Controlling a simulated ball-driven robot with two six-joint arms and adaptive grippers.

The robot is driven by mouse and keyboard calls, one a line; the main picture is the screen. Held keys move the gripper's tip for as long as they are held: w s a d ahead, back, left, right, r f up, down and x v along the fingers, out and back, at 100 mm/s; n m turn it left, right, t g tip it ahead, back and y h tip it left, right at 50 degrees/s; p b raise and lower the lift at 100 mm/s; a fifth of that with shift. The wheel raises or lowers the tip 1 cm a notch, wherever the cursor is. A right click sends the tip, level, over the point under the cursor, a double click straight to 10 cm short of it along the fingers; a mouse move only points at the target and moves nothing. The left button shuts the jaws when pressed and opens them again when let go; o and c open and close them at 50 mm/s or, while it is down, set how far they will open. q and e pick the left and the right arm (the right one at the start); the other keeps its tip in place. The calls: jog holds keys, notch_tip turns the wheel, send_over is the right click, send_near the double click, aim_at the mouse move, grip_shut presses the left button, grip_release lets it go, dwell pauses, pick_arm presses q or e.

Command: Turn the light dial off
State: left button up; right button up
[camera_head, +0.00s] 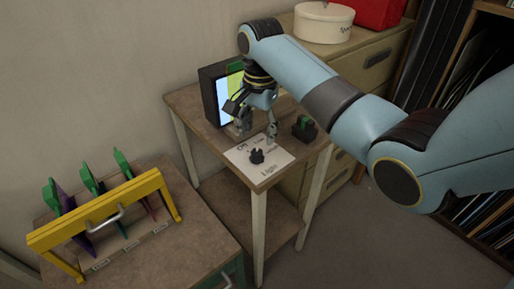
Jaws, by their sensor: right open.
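The light dial (257,156) is a small black knob on a white card (243,164) lettered "Light" and "Off", on top of a small wooden table (182,99). Any pointer mark on the dial is too small to read. My right gripper (257,132) hangs above the card, just behind the dial, fingers pointing down. It is open and empty, and I see no contact with the dial. My left gripper is out of view.
A lit screen in a black frame (209,92) stands close behind my right gripper. A black block with a green part (304,128) sits right of the card. A yellow rack (100,213) with green-handled pieces stands at lower left. Drawers (378,62) stand behind.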

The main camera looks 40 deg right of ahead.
aim_at(257, 151)
notch_tip(257, 151, down, 6)
jog(key=shift+w+a+f, duration=0.1)
jog(key=shift+f, duration=0.05)
grip_shut()
dwell(0.4)
